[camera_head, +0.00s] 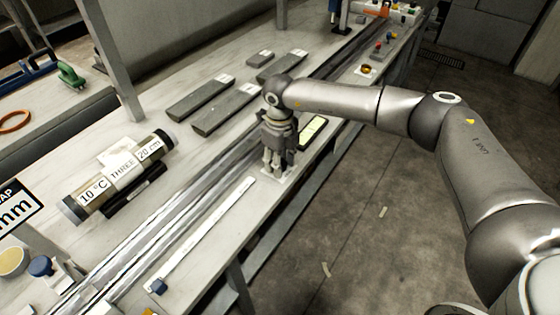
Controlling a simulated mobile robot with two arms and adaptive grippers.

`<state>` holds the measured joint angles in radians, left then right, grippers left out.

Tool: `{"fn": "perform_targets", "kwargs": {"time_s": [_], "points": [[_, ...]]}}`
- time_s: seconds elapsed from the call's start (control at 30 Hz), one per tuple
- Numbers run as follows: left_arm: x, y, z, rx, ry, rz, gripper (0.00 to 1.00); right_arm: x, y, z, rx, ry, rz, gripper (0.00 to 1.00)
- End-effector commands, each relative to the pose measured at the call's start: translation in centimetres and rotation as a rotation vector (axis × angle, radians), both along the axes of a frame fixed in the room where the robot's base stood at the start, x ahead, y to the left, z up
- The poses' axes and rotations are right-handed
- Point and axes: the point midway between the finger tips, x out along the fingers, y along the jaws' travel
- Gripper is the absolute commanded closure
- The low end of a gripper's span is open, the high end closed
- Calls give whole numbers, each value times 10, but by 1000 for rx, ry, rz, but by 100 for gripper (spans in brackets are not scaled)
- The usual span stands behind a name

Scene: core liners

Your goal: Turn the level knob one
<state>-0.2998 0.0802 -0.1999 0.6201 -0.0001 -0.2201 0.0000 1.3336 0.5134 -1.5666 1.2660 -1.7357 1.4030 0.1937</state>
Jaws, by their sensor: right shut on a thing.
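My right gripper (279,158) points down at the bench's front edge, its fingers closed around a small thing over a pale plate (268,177). That thing, which I take to be level knob one, is hidden by the fingers, so its angle cannot be seen. A spirit level with a yellow-green vial (312,131) lies just right of the gripper, partly covered by my right arm. My left gripper is not in view.
A labelled core tube (120,177) lies on the bench (200,155) at left. Several grey core slabs (200,98) lie behind the gripper. A metal rail and a white strip (205,233) run along the bench. A blue knob (158,286) is at the strip's near end. Buttons stand at far right.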

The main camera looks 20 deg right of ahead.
Motion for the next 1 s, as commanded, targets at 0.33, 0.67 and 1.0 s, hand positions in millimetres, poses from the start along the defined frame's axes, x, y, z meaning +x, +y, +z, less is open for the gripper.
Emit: {"fn": "perform_targets", "kwargs": {"time_s": [0.33, 0.67, 1.0], "points": [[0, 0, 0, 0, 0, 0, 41, 1, 0, 1, 1, -3, 1, 50], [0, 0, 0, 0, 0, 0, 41, 0, 0, 0, 1, -1, 2, 41], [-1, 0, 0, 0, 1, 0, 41, 1, 0, 41, 2, -6, 2, 41]]}}
